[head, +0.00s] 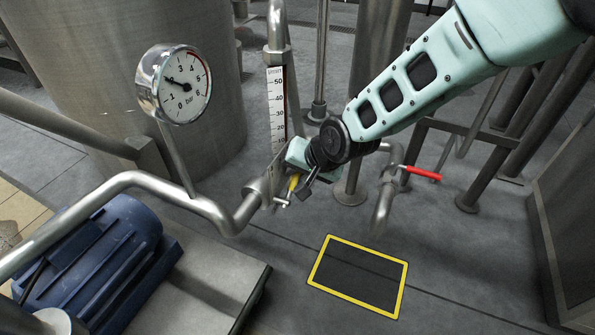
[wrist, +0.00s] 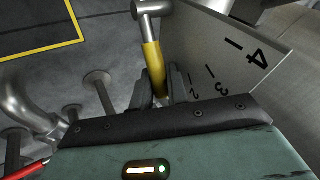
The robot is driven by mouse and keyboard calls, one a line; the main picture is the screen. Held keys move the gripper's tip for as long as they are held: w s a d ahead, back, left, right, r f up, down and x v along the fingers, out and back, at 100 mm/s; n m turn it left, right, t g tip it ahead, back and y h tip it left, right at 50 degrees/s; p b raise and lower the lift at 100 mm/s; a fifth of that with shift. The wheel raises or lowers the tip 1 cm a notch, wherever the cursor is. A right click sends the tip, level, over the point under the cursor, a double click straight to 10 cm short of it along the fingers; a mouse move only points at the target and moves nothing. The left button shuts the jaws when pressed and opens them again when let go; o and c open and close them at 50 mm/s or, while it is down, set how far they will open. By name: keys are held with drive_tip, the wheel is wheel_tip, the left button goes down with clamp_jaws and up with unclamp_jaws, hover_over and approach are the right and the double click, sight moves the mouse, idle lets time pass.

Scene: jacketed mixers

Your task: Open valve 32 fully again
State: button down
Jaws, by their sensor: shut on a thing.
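A valve with a yellow lever (head: 293,184) sits on the steel pipe at the middle of the head view. In the wrist view the yellow lever (wrist: 153,62) runs from a round metal stem down between my fingers. My gripper (head: 302,187) is shut on this lever; it also shows in the wrist view (wrist: 160,88). A grey scale plate (wrist: 225,55) with the marks 1 to 4 stands beside the lever. No number 32 can be read on the valve. My fingers hide the lever's end.
A pressure gauge (head: 182,84) reads about 2 bar. A flow scale (head: 277,105) in l/min stands behind the valve. A red-handled valve (head: 422,173) is to the right. A blue motor (head: 95,265) is at lower left. A yellow-framed floor patch (head: 357,277) is clear.

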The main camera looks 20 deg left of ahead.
sight(290, 191)
drive_tip(key=shift+s+r, duration=0.1)
drive_tip(key=t, duration=0.1)
drive_tip(key=s+r+n+t+p, duration=0.1)
drive_tip(key=t, duration=0.1)
drive_tip(key=shift+s+a+r, duration=0.15)
drive_tip(key=shift+s+r, duration=0.1)
drive_tip(key=shift+s+r+n+t+p, duration=0.45)
drive_tip(key=shift+s+t+p, duration=0.3)
drive_tip(key=shift+t, duration=0.45)
drive_tip(key=shift+s+r+n+t+y+p, duration=0.3)
drive_tip(key=shift+s+t+p, duration=0.25)
drive_tip(key=shift+t, duration=0.45)
drive_tip(key=shift+s+n+t, duration=0.65)
drive_tip(key=shift+s+t, duration=0.25)
drive_tip(key=shift+t, duration=0.5)
drive_tip(key=shift+a+y, duration=0.1)
drive_tip(key=shift+y, duration=0.2)
drive_tip(key=c, duration=1.4)
unclamp_jaws()
drive_tip(key=shift+s, duration=0.15)
